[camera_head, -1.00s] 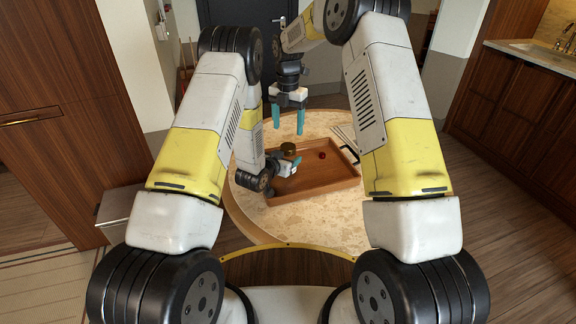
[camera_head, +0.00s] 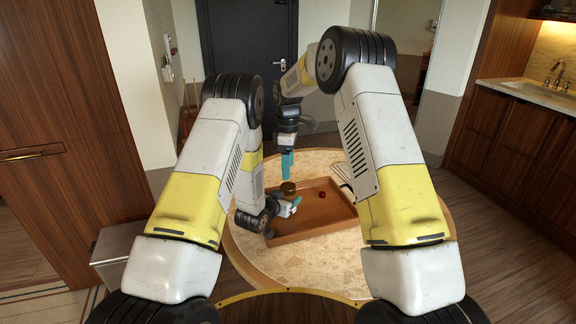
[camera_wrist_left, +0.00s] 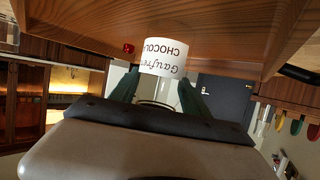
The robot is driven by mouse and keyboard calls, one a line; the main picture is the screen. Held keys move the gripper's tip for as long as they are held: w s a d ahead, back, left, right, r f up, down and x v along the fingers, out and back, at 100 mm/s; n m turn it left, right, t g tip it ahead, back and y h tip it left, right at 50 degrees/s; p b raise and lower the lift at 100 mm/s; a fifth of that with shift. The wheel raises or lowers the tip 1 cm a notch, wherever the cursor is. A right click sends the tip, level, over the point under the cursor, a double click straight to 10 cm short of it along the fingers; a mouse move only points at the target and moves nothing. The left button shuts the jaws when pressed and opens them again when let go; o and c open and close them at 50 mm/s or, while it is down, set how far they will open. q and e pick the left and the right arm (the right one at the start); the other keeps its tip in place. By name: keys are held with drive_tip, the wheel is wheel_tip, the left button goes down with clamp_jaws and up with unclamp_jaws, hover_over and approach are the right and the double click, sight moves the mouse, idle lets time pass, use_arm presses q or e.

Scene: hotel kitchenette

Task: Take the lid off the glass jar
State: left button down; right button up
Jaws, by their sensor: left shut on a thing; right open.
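The glass jar (camera_wrist_left: 163,57) has a white label with dark lettering, and it appears upside down in the left wrist view. My left gripper (camera_wrist_left: 158,88) is shut around the jar, with a teal finger on each side; in the head view this gripper (camera_head: 286,208) is low over the wooden tray. The round brownish-gold lid (camera_head: 289,187) is on top of the jar. My right gripper (camera_head: 287,165) is open, pointing down just above the lid. Its fingers overlap in the head view, so their gap is hidden; I cannot tell whether they touch the lid.
The wooden tray (camera_head: 335,224) lies on a round pale stone-topped table (camera_head: 340,262). A small red object (camera_head: 322,195) is in the tray, right of the jar. Light-coloured sticks or cutlery lie at the table's back right. The table's front is clear.

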sight(288, 186)
drive_tip(key=m, duration=0.4)
drive_tip(key=shift+m, duration=0.3)
drive_tip(key=m, duration=1.7)
drive_tip(key=shift+m, duration=0.4)
drive_tip(key=m, duration=1.2)
drive_tip(key=shift+r, duration=0.1)
drive_tip(key=shift+m, duration=0.3)
drive_tip(key=shift+f, duration=0.3)
wheel_tip(288, 186, down, 7)
drive_tip(key=shift+w+f, duration=0.1)
drive_tip(key=shift+f, duration=0.1)
